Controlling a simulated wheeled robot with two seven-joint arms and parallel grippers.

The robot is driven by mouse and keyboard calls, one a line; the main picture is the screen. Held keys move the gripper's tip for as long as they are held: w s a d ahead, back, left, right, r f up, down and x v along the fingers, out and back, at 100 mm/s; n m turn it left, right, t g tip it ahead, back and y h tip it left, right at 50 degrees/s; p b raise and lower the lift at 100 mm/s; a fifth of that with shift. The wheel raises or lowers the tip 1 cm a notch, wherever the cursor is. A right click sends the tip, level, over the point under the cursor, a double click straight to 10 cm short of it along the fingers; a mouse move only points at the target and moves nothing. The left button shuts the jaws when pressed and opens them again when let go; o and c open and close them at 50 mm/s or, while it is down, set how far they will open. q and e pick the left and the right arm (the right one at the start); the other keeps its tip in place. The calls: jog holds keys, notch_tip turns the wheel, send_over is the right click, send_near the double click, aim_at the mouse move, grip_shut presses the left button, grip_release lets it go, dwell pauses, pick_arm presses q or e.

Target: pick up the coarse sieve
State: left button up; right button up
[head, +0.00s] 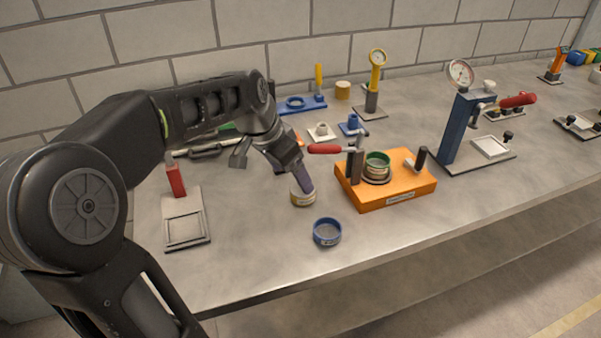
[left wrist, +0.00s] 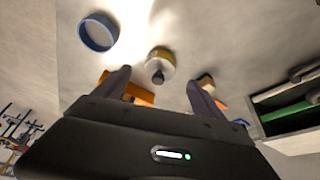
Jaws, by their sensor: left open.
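A blue ring-shaped sieve (head: 327,232) stands on the bench near the front edge, with a small label I cannot read. It also shows at the upper left of the left wrist view (left wrist: 98,32). A green ring (head: 377,161) sits on an orange fixture (head: 400,190). I cannot tell from the labels which ring is the coarse sieve. My left gripper (head: 304,184) is open and points down at a cream round container (head: 303,198). In the left wrist view, this container (left wrist: 161,62) lies ahead of and between the two fingers. My right gripper is not in view.
A red-handled lever (head: 325,149) sticks out left from the orange fixture. A blue gauge press (head: 460,125) stands to the right. A grey stand with a red post (head: 185,218) is at left. The bench around the blue ring is clear.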

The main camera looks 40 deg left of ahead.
aim_at(298, 202)
pick_arm(q)
jog(key=shift+w+a+r, duration=0.1)
jog(key=shift+w+r, duration=0.05)
jog(key=shift+x, duration=1.3)
jog(key=p+x, duration=0.1)
jog(key=x, duration=0.4)
